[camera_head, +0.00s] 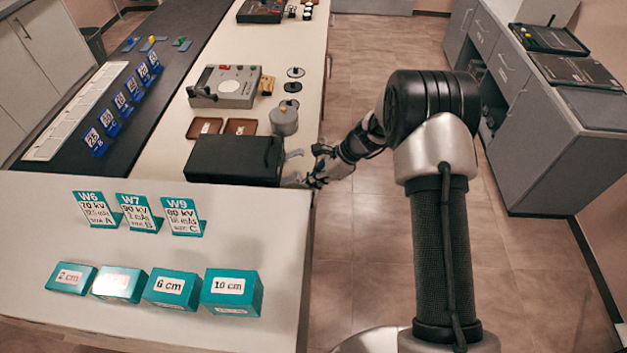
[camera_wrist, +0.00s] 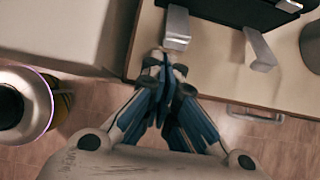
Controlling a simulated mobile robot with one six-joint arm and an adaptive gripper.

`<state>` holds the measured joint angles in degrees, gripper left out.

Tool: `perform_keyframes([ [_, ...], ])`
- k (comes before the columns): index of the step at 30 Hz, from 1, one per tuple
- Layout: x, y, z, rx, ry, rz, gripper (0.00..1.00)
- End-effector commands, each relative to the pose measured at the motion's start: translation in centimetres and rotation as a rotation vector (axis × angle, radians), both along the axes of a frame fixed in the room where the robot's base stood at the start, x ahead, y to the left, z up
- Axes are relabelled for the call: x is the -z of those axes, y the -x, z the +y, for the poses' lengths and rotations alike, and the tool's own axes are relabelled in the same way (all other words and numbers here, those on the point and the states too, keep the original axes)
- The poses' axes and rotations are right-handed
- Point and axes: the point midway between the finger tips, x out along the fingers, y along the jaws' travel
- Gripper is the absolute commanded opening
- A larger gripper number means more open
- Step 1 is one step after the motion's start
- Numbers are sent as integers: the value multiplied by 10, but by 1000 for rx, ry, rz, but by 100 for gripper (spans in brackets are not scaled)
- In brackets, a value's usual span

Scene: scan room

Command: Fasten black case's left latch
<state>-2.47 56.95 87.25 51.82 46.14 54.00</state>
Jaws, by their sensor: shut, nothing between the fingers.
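The black case (camera_head: 235,160) lies on the white counter, lid down, with its latch side facing the aisle. In the wrist view its dark edge (camera_wrist: 232,8) runs along the top. The left latch (camera_wrist: 177,28) is a grey metal plate reaching out from the case. The right latch (camera_wrist: 261,50) also sticks out; it shows in the head view (camera_head: 294,154). My gripper (camera_head: 314,180) is beside the case at the counter edge. In the wrist view, my gripper (camera_wrist: 166,64) is shut and empty, with its tips just below the left latch; I cannot tell whether they touch.
A near white table (camera_head: 60,225) holds teal signs (camera_head: 139,213) and teal blocks (camera_head: 177,288). A grey round pot (camera_head: 284,120) and brown trays (camera_head: 240,127) stand beyond the case. The aisle floor (camera_head: 365,225) is clear. A grey cabinet (camera_head: 545,150) stands right.

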Motion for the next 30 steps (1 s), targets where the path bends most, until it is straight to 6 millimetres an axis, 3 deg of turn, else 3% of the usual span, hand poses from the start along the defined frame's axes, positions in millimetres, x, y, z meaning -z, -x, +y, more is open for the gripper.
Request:
perform_keyframes([
  [30,-26,0,8,-5,204,6,0],
])
